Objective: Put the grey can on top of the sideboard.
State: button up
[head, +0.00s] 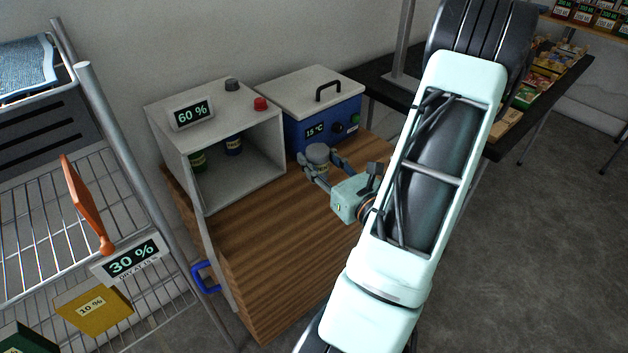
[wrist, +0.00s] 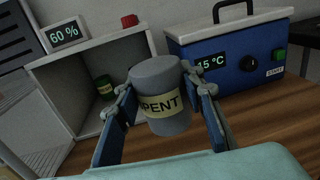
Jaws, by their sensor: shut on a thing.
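The grey can (head: 317,152) is upright between the fingers of my gripper (head: 319,166), which is shut on it. The can is over the wooden top of the sideboard (head: 275,250), in front of the blue box. I cannot tell whether its base touches the wood.
A white open-fronted cabinet (head: 232,200) reading 60 % stands on the left, holding a green can (head: 198,161) and a dark blue can (head: 233,145). Its blue-handled door (head: 207,277) hangs open. A blue box (head: 345,112) stands behind. The wooden top's front is clear.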

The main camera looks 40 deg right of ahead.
jog(key=shift+w+d+f+b, duration=0.4)
jog(key=shift+w+b, duration=0.15)
jog(key=shift+b, duration=1)
jog(key=shift+w+d+f+b, duration=0.25)
jog(key=shift+w+f+b, duration=0.2)
jog(key=shift+b, duration=1.05)
jog(key=w+f, duration=0.1)
jog(key=w+d+f+b, duration=0.1)
jog(key=f, duration=0.1)
jog(key=w+d+f, duration=0.1)
jog(key=shift+w+d+f+b, duration=0.25)
jog(key=shift+w+f+b, duration=0.15)
jog(key=shift+w+d+f+b, duration=0.1)
jog(key=shift+f+b, duration=0.35)
jog(key=shift+f, duration=0.45)
jog(key=shift+w+d+f+b, duration=0.1)
jog(key=shift+f+b, duration=0.35)
jog(key=shift+f, duration=0.45)
jog(key=shift+f, duration=0.2)
jog(key=o, duration=1.2)
jog(key=shift+r, duration=0.15)
jog(key=s, duration=0.4)
jog(key=s+a+p, duration=0.1)
jog(key=s, duration=0.7)
jog(key=shift+a+p, duration=0.15)
jog(key=shift+p, duration=0.25)
